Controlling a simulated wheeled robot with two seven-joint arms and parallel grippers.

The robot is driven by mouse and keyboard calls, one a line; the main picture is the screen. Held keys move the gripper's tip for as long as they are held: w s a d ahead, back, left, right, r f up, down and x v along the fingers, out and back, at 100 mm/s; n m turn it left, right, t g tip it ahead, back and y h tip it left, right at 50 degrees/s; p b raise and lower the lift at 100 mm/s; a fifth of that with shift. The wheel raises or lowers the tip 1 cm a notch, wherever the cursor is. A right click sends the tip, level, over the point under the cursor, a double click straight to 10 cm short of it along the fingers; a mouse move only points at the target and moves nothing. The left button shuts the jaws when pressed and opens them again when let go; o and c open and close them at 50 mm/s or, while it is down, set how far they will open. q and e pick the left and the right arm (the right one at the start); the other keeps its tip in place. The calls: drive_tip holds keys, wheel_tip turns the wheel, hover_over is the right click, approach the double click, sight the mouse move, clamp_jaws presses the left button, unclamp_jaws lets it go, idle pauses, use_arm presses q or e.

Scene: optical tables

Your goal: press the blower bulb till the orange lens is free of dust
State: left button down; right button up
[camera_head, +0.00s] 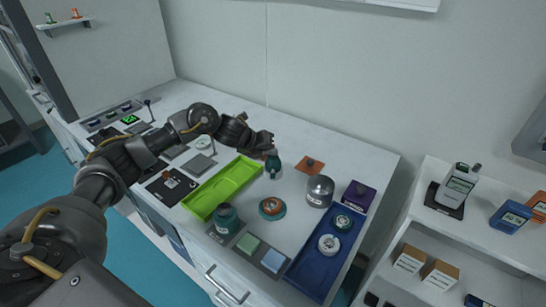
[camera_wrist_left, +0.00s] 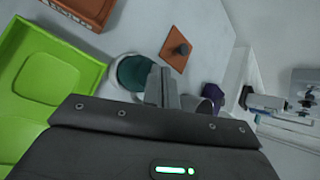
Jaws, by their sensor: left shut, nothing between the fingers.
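The dark teal blower bulb (camera_head: 273,168) stands upright on the table beside the green tray. My left gripper (camera_head: 268,149) is shut and empty, with its fingertips right at the bulb's top. In the left wrist view, the bulb (camera_wrist_left: 135,76) is partly hidden behind the shut fingers (camera_wrist_left: 160,84); I cannot tell if they touch it. The round orange lens (camera_head: 271,206) sits in a teal ring in front of the bulb. Dust on it is too small to tell. My right gripper is not in view.
A lime green tray (camera_head: 203,207) lies left of the bulb. An orange square plate with a knob (camera_head: 310,165) lies behind right. A grey metal dome (camera_head: 320,190), a purple block (camera_head: 358,195) and a blue tray (camera_head: 309,282) stand right. A teal jar (camera_head: 226,219) stands in front.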

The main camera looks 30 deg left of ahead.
sight(270, 158)
use_arm(q)
drive_tip(key=shift+f+b, duration=0.5)
drive_tip(key=shift+f, duration=0.2)
idle(0.3)
drive_tip(key=shift+r, duration=0.2)
drive_tip(key=shift+r+p, duration=1.05)
drive_tip(key=shift+r, duration=0.1)
drive_tip(key=shift+r, duration=0.1)
drive_tip(key=shift+r+p, duration=2)
drive_tip(key=shift+r, duration=0.45)
